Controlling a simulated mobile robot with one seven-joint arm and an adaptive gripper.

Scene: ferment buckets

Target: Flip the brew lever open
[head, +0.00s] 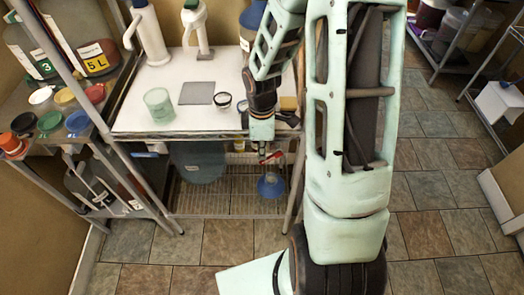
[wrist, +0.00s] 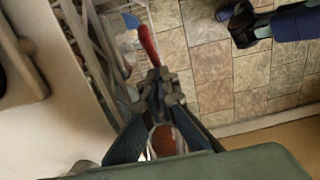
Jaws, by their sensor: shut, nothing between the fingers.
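The red lever (head: 272,156) shows as a small red bar at the front edge of the white-topped table, just below my gripper (head: 262,149). In the wrist view the red lever (wrist: 148,42) is a slim red handle just beyond the tips of my gripper (wrist: 158,82). My gripper is shut and empty. Whether the fingertips touch the lever, I cannot tell. The lever's mount is mostly hidden, and its fitting is too small to make out.
A blue round-bottomed vessel (head: 271,185) stands on the wire shelf (head: 225,204) below the lever. A rack with bottles stands left. Tiled floor (head: 435,190) is clear at right.

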